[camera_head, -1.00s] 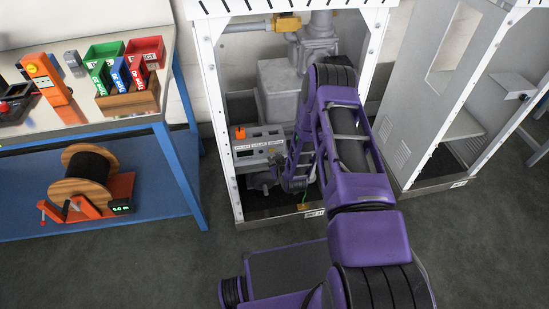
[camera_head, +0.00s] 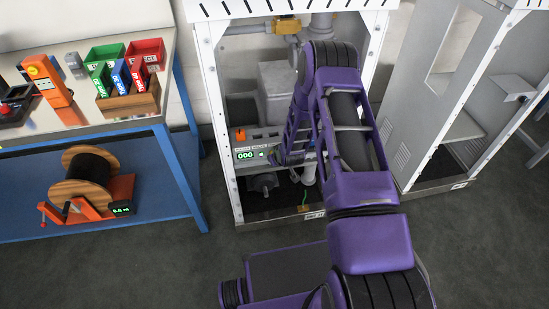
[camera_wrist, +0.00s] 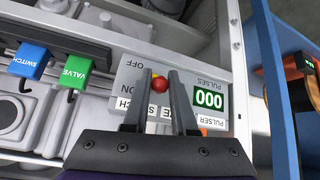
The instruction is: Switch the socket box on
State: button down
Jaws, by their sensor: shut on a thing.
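The socket box (camera_head: 262,135) is a grey box inside the white cabinet, and it fills the middle of the wrist view (camera_wrist: 190,70). Its display (camera_wrist: 209,99) is lit green and reads 000 above the word PULSES. A red ball knob (camera_wrist: 160,85) sits between my gripper's fingertips (camera_wrist: 159,77), about level with the ON label and away from OFF. My gripper (camera_head: 277,158) is shut on this knob at the box's front. The fingers cover part of the labels below, and the lever under the knob is hidden.
A blue SWITCH plug (camera_wrist: 29,61) and a green VALVE plug (camera_wrist: 76,69) are beside the box. An orange plug (camera_head: 240,134) stands on it. Pipes and the cabinet frame (camera_head: 218,110) surround my arm closely. A workbench (camera_head: 110,125) stands to the left.

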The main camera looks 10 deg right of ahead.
jog(key=c, duration=0.7)
grip_release()
jog(key=p+v, duration=0.2)
jog(key=v, duration=1.5)
jog(key=shift+s+r, duration=0.1)
jog(key=shift+r, duration=0.1)
jog(key=shift+d, duration=0.1)
